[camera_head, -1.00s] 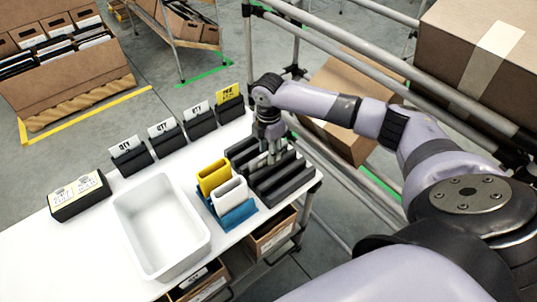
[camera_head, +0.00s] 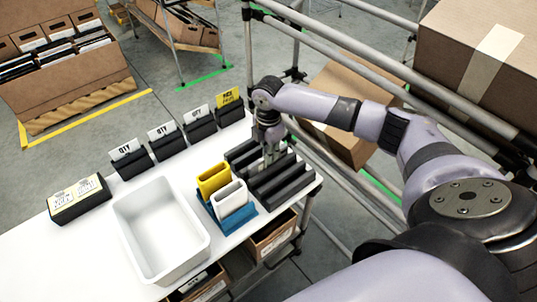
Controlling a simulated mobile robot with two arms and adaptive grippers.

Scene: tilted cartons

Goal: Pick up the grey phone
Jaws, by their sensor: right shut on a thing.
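My right gripper (camera_head: 270,153) points down over the dark slotted rack (camera_head: 285,185) at the right end of the white table. Its fingers are shut on the grey phone, which is small here and mostly hidden by the fingers and the rack's ridges. The phone's lower part cannot be told apart from the rack. My left gripper is not in view.
A yellow case (camera_head: 212,179) and a white case (camera_head: 230,198) stand in a blue holder (camera_head: 237,219) left of the rack. An empty white bin (camera_head: 125,222) sits further left. Several black card holders (camera_head: 165,146) line the back edge. Metal rails (camera_head: 345,52) run behind my right arm.

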